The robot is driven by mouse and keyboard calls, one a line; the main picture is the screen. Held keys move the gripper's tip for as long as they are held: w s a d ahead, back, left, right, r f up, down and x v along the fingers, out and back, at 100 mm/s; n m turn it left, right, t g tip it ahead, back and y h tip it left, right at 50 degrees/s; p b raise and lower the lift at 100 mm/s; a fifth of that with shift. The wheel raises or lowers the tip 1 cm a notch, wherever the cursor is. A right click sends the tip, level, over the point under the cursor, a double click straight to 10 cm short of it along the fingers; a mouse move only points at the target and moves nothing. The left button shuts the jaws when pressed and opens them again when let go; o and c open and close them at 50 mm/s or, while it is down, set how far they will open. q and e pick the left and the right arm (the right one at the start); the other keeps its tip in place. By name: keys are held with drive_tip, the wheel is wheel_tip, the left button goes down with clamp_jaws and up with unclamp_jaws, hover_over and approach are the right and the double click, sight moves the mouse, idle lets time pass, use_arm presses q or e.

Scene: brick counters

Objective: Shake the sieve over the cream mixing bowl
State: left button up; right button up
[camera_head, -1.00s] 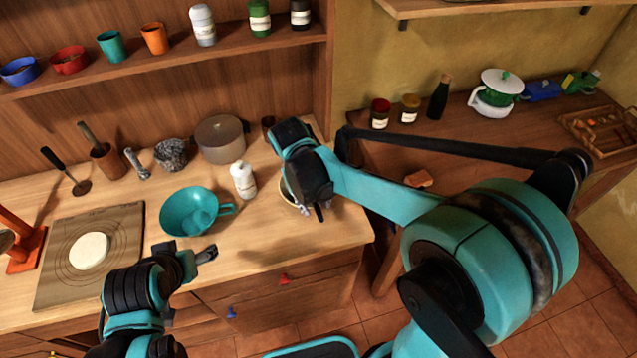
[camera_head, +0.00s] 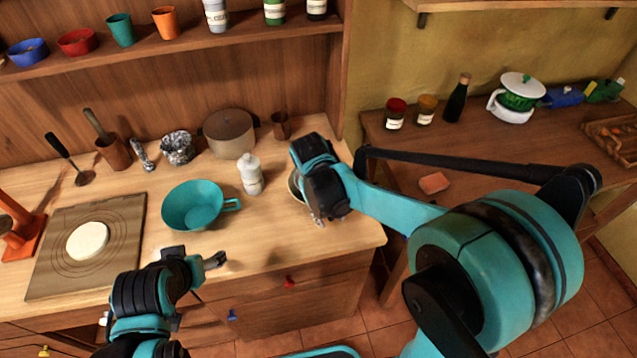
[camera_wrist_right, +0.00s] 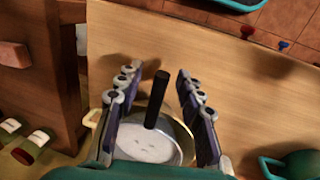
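The cream mixing bowl (camera_wrist_right: 92,118) stands on the counter below my right gripper; its rim (camera_head: 293,184) barely shows in the head view. The sieve (camera_wrist_right: 183,153), a round metal pan with white powder in it and a black handle (camera_wrist_right: 157,100), sits in or over the bowl in the right wrist view. My right gripper (camera_wrist_right: 158,98) is open. Its fingers are on both sides of the handle, with gaps visible. In the head view my right gripper (camera_head: 318,218) hides the sieve. My left gripper (camera_head: 194,258) is open and empty near the counter's front edge.
A teal bowl with a handle (camera_head: 193,207) and a white bottle (camera_head: 251,175) stand left of the right gripper. A board (camera_head: 120,225) with a white dough disc (camera_head: 88,240) lies left. The counter's front middle is clear.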

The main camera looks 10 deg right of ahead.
clamp_jaws()
drive_tip(key=shift+r, duration=0.1)
drive_tip(key=shift+r+p, duration=1.2)
drive_tip(key=shift+r, duration=0.35)
drive_tip(key=shift+s+r+p, duration=0.15)
drive_tip(key=shift+r+p, duration=1.1)
drive_tip(key=shift+r, duration=0.2)
